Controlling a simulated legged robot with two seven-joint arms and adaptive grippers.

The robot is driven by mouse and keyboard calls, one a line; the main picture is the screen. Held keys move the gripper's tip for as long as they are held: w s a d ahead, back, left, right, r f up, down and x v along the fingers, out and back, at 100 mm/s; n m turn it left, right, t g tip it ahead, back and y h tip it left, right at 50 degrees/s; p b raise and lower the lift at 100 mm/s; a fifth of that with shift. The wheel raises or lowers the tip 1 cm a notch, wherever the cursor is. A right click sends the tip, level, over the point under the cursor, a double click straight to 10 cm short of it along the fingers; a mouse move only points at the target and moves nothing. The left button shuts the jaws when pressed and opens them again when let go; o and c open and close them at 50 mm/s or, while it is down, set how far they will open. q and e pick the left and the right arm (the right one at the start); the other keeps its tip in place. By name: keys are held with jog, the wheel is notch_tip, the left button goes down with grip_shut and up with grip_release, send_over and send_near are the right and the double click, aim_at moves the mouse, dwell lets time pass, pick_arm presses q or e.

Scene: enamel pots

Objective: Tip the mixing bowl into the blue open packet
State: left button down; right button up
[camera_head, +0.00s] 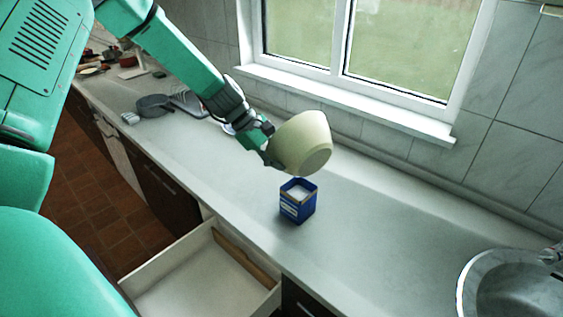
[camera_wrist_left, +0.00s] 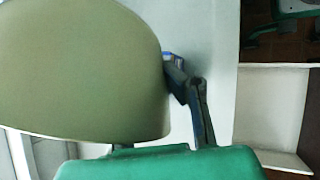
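The cream mixing bowl (camera_head: 301,143) is held in the air by my left gripper (camera_head: 268,146). It is strongly tilted, its base turned toward the lower right and its opening hidden from the head view. The blue open packet (camera_head: 298,203) stands upright on the counter just below the bowl, with pale contents or a pale inside showing at its top. In the left wrist view the bowl (camera_wrist_left: 85,75) fills the left side, next to a dark finger (camera_wrist_left: 196,105). A small bit of the packet (camera_wrist_left: 170,57) shows behind it. My right gripper is not seen.
The grey counter (camera_head: 370,230) is clear around the packet. An open drawer (camera_head: 205,275) juts out below its front edge. A round sink (camera_head: 510,285) lies at the lower right. A dark pan (camera_head: 155,104) sits at the back left. A window (camera_head: 365,45) is behind.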

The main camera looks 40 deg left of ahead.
aim_at(281, 141)
pick_arm(q)
jog(key=shift+a, duration=0.1)
jog(key=shift+r+m+t+y, duration=0.4)
jog(key=shift+r+y, duration=0.55)
jog(key=shift+y, duration=0.25)
jog(key=shift+r+y, duration=0.4)
jog(key=shift+y, duration=0.3)
jog(key=shift+d+r+t+y, duration=0.3)
jog(key=shift+d+r+y, duration=0.15)
jog(key=shift+d+y, duration=0.05)
jog(key=shift+a+r+m+t+y, duration=0.25)
jog(key=shift+r+m+y, duration=0.2)
jog(key=shift+y, duration=0.35)
jog(key=shift+a+r+m+t+y, duration=0.3)
jog(key=shift+r+t+y, duration=0.3)
jog(key=shift+y, duration=0.5)
jog(key=shift+d+r+y, duration=0.25)
jog(key=shift+r+y, duration=0.15)
jog(key=shift+r, duration=0.05)
notch_tip(281, 141, up, 3)
jog(key=m+t+y, duration=0.1)
jog(key=t+y, duration=0.1)
jog(key=y, duration=0.1)
jog(key=shift+f+y, duration=0.15)
jog(key=shift+y, duration=0.25)
